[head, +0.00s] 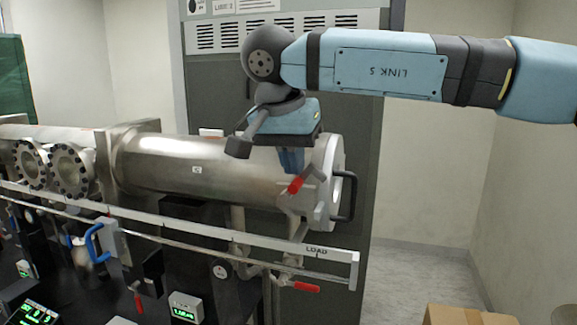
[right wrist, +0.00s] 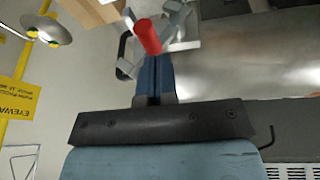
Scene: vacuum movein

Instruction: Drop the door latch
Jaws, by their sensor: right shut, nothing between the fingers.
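The door latch is a metal piece with a red grip (head: 295,185) on the door end of the steel cylinder. The grip tilts up to the right in the head view. The round door (head: 328,185) sits against the cylinder's right end and carries a black handle (head: 346,196). My right gripper (head: 291,168) is shut and empty, pointing down just above the red grip. In the right wrist view its blue fingertips (right wrist: 155,62) lie right by the red grip (right wrist: 148,37); I cannot tell whether they touch. My left gripper is not in view.
A rail marked LOAD (head: 318,252) runs in front of the cylinder. A second red lever (head: 306,287) hangs below it. A grey cabinet (head: 360,150) stands behind. A cardboard box (head: 470,314) is at the lower right.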

